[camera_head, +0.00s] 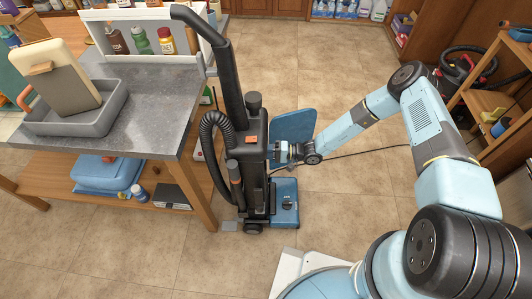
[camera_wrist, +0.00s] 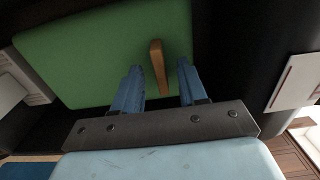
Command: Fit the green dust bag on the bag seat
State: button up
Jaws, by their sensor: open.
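The upright vacuum cleaner (camera_head: 254,150) stands on the floor beside the counter, its blue door (camera_head: 293,124) swung open to the right. My gripper (camera_head: 274,152) reaches into the side of its dark body; the fingertips are hidden in the head view. In the wrist view my gripper (camera_wrist: 160,67) is open, with its two blue fingers on either side of a tan tab. The green dust bag (camera_wrist: 90,65) fills the upper left there, its tan tab (camera_wrist: 157,62) between the fingers with visible gaps. The bag seat is hidden, and I cannot tell how well the bag sits.
A grey tray (camera_head: 62,122) on the counter (camera_head: 160,90) holds a cream and grey bag with a tan tab. Bottles (camera_head: 140,40) stand on a white shelf. A dark cable (camera_head: 350,154) runs across the floor. Wooden shelves stand at the right; the floor behind is clear.

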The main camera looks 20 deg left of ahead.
jog(key=v, duration=1.3)
jog(key=shift+d+f, duration=0.1)
jog(key=v, duration=0.9)
jog(key=shift+d, duration=0.4)
jog(key=shift+w, duration=0.15)
dwell(0.6)
